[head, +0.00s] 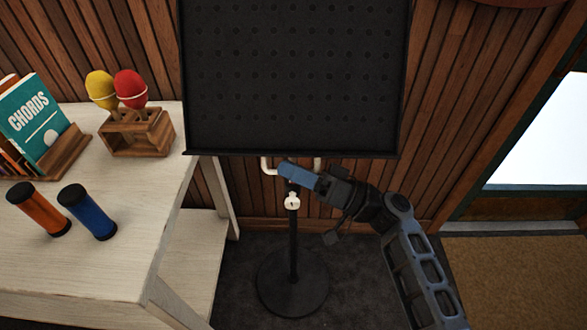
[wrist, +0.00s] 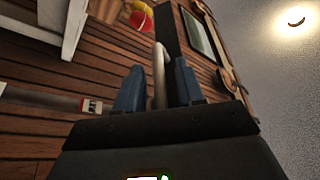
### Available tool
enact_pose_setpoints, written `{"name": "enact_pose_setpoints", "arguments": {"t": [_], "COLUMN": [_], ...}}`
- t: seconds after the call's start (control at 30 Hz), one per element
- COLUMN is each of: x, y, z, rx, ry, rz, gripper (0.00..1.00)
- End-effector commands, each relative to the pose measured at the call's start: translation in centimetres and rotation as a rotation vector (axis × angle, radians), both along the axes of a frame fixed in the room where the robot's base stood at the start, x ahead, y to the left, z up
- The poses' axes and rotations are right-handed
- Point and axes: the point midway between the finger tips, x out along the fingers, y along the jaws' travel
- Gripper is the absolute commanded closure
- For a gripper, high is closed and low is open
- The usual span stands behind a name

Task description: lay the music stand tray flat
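The music stand's black perforated tray (head: 295,80) stands steeply upright, facing me. A pale U-shaped handle (head: 268,167) hangs below its lower edge. My gripper (head: 283,169) is at this handle, under the tray, coming in from the right. In the wrist view, the handle bar (wrist: 159,75) shows between the two blue fingers of my gripper (wrist: 158,80), with a gap on each side. The fingers are open, and I cannot tell how deep the bar sits between them. The stand's dark pole (head: 293,240) rises from a round base, with a white knob (head: 292,202) below my gripper.
A whitewashed table (head: 100,265) on the left holds an orange shaker (head: 40,210), a blue shaker (head: 88,212), a wooden maraca holder (head: 138,133) and a chord book (head: 35,122) in a rack. A wood-slat wall (head: 480,100) is close behind the tray. Carpet at right is clear.

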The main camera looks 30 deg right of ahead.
Motion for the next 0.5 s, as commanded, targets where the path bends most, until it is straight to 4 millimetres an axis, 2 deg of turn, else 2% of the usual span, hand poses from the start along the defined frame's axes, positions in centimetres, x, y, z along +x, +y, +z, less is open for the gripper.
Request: {"name": "enact_pose_setpoints", "arguments": {"t": [0.07,0.4,0.5], "x": [-0.02,-0.04,-0.04], "y": [-0.01,-0.01,-0.01], "z": [-0.01,-0.02,-0.02], "rx": [0.000,0.001,0.001], "ry": [0.000,0.001,0.001], "rz": [0.000,0.000,0.000], "gripper": [0.66,0.98,1.00]}}
